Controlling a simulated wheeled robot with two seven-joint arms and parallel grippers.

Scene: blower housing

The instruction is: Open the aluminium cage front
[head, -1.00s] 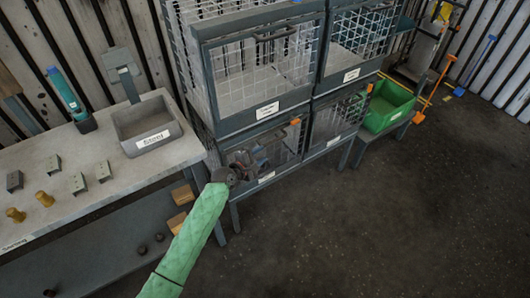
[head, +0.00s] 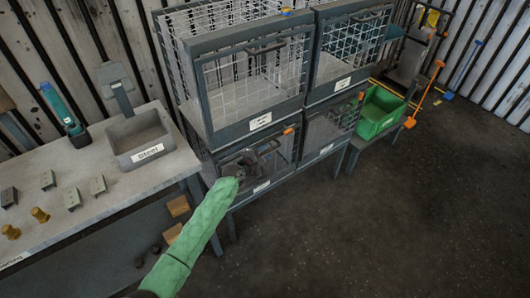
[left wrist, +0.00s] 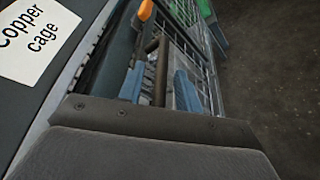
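The cages form a two-by-two stack. My left gripper (head: 262,152) is at the front of the lower left cage (head: 262,188), whose own label (head: 261,187) is too small to read, so I cannot confirm it is the aluminium cage. In the left wrist view, the blue fingers (left wrist: 160,88) stand apart on either side of a dark bar handle (left wrist: 162,62), with gaps visible. An orange tab (head: 288,131) sits at the lower cage's top edge. My right gripper is not in view.
A bench (head: 105,207) at left holds a grey bin labelled Steel (head: 140,136) and several small metal parts. A green bin (head: 380,112) stands right of the cages. The dark floor (head: 400,210) in front and at right is clear.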

